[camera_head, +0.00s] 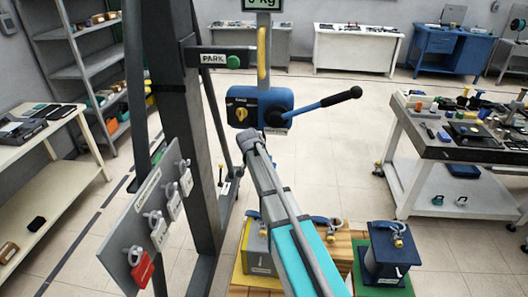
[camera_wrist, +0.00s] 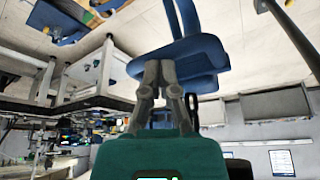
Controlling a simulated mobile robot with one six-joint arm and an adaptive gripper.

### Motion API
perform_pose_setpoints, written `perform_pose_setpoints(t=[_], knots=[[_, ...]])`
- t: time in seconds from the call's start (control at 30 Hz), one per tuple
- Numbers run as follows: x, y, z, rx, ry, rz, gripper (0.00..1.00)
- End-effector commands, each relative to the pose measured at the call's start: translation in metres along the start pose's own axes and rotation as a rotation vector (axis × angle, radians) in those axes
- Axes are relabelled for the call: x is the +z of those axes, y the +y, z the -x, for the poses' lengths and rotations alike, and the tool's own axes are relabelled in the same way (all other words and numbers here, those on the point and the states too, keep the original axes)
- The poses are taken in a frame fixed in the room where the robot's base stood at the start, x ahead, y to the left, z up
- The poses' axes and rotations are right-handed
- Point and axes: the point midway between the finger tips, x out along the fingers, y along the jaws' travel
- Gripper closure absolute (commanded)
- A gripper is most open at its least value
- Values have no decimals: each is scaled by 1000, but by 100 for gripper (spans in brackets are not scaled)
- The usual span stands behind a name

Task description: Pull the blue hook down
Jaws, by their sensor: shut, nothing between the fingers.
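The blue hoist body (camera_head: 260,105) hangs in the middle of the head view, with a yellow knob and a blue lever (camera_head: 325,102) with a black grip pointing right. My gripper (camera_head: 250,140) is at the end of my arm, just below the hoist body. In the wrist view, which looks upside down, my gripper (camera_wrist: 160,68) is shut and empty. Its fingertips overlap a large curved blue part (camera_wrist: 195,55), which may be the hook; I cannot tell whether they touch. In the head view no separate hook can be made out under the hoist.
A grey frame with a PARK sign (camera_head: 215,58) stands left of the hoist. A tilted board (camera_head: 150,225) with several shackles is at the lower left. A dark blue weight (camera_head: 390,252) and a grey weight (camera_head: 258,250) stand below. A cluttered workbench (camera_head: 445,150) is at right.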

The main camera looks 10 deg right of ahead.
Motion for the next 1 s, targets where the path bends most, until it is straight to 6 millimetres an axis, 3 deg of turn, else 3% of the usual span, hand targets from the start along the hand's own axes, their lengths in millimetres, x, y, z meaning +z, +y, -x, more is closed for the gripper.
perform_pose_setpoints(t=[1.0], knots=[[24, 25, 54, 0, 0, 1, 100]])
